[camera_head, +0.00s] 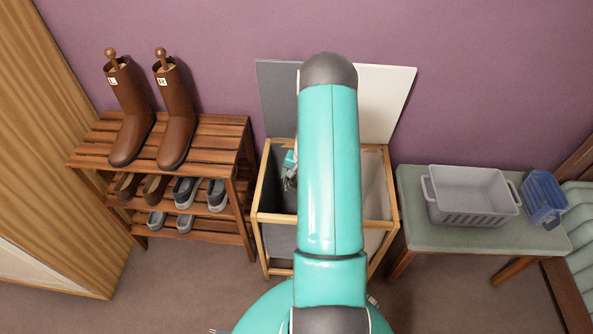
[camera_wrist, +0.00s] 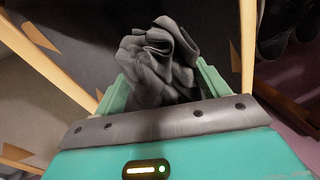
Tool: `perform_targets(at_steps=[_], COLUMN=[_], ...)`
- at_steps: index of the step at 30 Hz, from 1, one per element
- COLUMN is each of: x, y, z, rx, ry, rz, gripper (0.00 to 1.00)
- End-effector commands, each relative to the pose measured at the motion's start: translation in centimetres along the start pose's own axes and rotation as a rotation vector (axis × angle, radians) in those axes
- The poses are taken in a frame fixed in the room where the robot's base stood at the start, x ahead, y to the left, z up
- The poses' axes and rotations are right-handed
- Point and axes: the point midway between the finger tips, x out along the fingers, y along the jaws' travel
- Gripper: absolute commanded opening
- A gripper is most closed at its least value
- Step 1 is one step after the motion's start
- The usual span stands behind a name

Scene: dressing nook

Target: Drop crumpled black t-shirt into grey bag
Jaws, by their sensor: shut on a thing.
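The crumpled t-shirt (camera_wrist: 158,62) looks dark grey to black in the wrist view, bunched between the green fingers of my gripper (camera_wrist: 165,85). My gripper is shut on it. In the head view, my gripper (camera_head: 290,165) shows partly at the left opening of a wood-framed hamper, over the grey bag (camera_head: 278,240). My arm hides much of the gripper, the shirt and the hamper's middle. Wooden frame bars (camera_wrist: 247,45) flank the shirt in the wrist view, with the dark bag interior around it. I cannot tell how deep the shirt hangs.
The hamper's grey lid (camera_head: 277,95) and white lid (camera_head: 385,100) stand open against the wall. A pale bag (camera_head: 376,190) fills the right side. A shoe rack (camera_head: 215,150) with boots stands left. A bench (camera_head: 425,235) right holds a grey basket (camera_head: 470,198) and blue container (camera_head: 541,198).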

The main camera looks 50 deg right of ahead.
Motion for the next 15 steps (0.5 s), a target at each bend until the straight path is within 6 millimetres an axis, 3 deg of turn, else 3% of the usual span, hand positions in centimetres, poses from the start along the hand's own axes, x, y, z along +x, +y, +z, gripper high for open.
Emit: perform_targets(at_steps=[4,13,14,15], x=[1.05,1.3,1.3,1.3], y=[0.22,0.14,0.12,0.12], z=[-0.11,-0.33,-0.38,-0.39], rx=[0.001,0.0,0.0,0.0], ry=[0.0,0.001,0.001,0.001], rz=[0.0,0.0,0.0,0.0], gripper=[0.48,0.48,0.76,0.84])
